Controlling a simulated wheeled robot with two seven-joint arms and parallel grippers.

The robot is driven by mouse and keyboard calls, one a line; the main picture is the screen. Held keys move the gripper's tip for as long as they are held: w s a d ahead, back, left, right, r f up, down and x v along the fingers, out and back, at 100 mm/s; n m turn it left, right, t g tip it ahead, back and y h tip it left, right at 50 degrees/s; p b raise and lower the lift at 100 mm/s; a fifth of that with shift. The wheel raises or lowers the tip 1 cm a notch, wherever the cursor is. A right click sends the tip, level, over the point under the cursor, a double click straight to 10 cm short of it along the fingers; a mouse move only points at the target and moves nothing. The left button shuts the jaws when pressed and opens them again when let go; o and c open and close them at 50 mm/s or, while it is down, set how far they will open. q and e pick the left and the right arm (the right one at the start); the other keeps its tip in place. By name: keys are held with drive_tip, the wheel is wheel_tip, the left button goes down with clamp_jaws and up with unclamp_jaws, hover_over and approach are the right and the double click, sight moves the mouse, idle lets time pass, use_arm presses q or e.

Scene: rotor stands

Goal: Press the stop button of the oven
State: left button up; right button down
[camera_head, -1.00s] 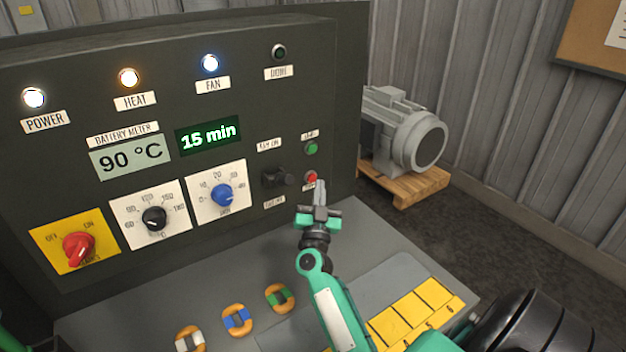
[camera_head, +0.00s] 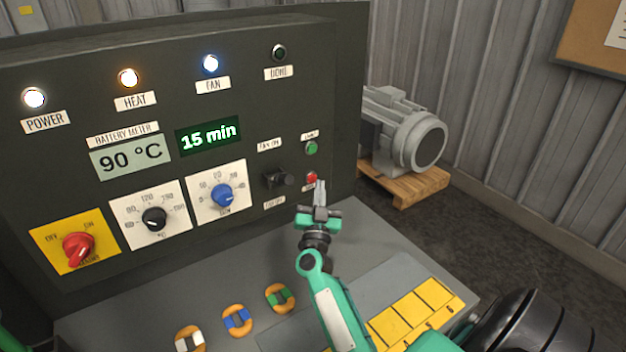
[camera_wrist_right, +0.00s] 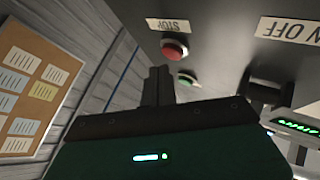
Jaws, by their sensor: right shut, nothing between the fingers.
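The oven's stop button is a red round button (camera_head: 312,177) low on the right side of the dark panel. In the right wrist view the red button (camera_wrist_right: 174,49) sits under a white STOP label (camera_wrist_right: 168,26). My right gripper (camera_head: 320,184) is shut and empty, its fingertips in front of the panel close to the red button. In the right wrist view the closed fingertips (camera_wrist_right: 158,70) point up, just below and left of the button, with a small gap in the picture. The button does not look pressed. My left gripper is not in view.
A green button (camera_head: 311,148) sits above the red one. A black fan knob (camera_head: 279,179) is to its left. The display (camera_head: 208,135) reads 15 min. Yellow tiles (camera_head: 411,315) and several orange-rimmed rings lie on the grey desk. A grey motor (camera_head: 405,135) stands behind on a pallet.

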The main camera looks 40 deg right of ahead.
drive_tip(key=shift+w, duration=0.1)
idle(0.7)
drive_tip(key=shift+w, duration=0.3)
drive_tip(key=shift+w, duration=0.35)
idle(0.6)
drive_tip(key=shift+s, duration=0.1)
drive_tip(key=shift+s+p, duration=0.6)
drive_tip(key=shift+s, duration=0.1)
drive_tip(key=s, duration=0.1)
drive_tip(key=s+p, duration=0.1)
drive_tip(key=s, duration=0.1)
drive_tip(key=s+p, duration=0.1)
drive_tip(key=s, duration=0.1)
drive_tip(key=shift+a, duration=0.3)
